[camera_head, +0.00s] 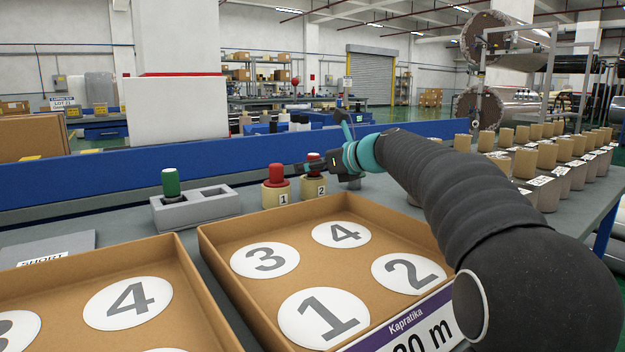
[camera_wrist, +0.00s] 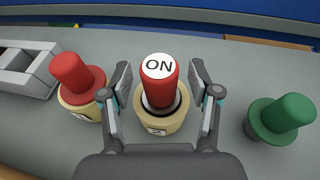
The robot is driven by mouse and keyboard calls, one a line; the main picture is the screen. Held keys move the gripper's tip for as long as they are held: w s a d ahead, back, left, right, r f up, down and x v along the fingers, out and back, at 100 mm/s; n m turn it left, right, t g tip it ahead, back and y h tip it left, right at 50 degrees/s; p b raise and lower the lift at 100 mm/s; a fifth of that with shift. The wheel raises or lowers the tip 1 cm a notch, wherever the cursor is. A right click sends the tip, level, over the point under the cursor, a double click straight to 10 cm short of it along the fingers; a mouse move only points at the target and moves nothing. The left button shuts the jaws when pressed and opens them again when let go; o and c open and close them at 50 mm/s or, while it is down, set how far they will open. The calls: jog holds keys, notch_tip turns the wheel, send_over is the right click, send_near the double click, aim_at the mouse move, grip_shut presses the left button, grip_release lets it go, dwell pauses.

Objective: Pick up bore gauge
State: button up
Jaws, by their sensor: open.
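A red-handled gauge (camera_wrist: 160,92) with a white top marked "ON" stands in a tan ring (camera_wrist: 160,121) numbered 2; in the head view the red gauge (camera_head: 314,162) shows partly behind my gripper. My gripper (camera_wrist: 161,82) is open, with one finger on each side of this gauge, apart from it. It is also in the head view (camera_head: 322,166). A second red gauge (camera_wrist: 75,75) stands in the ring numbered 1 to the left, also in the head view (camera_head: 276,175). A green gauge (camera_wrist: 283,118) stands to the right in the wrist view.
Cardboard trays with numbered circles (camera_head: 268,288) fill the front. Cores in wrapped rolls (camera_head: 548,155) stand at right. A blue rail (camera_head: 120,168) runs behind the bench.

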aim_at(317, 154)
grip_shut()
jog(key=shift+r, duration=0.2)
jog(key=shift+r+p, duration=0.35)
jog(key=shift+r, duration=0.25)
jog(key=r, duration=0.1)
jog(key=d+r+p, duration=0.1)
jog(key=r, duration=0.1)
jog(key=shift+w+r, duration=0.1)
jog(key=shift+r, duration=0.05)
jog(key=w+d+r+p, duration=0.3)
jog(key=d+r, duration=0.3)
jog(key=d, duration=0.4)
jog(key=shift+p, duration=0.5)
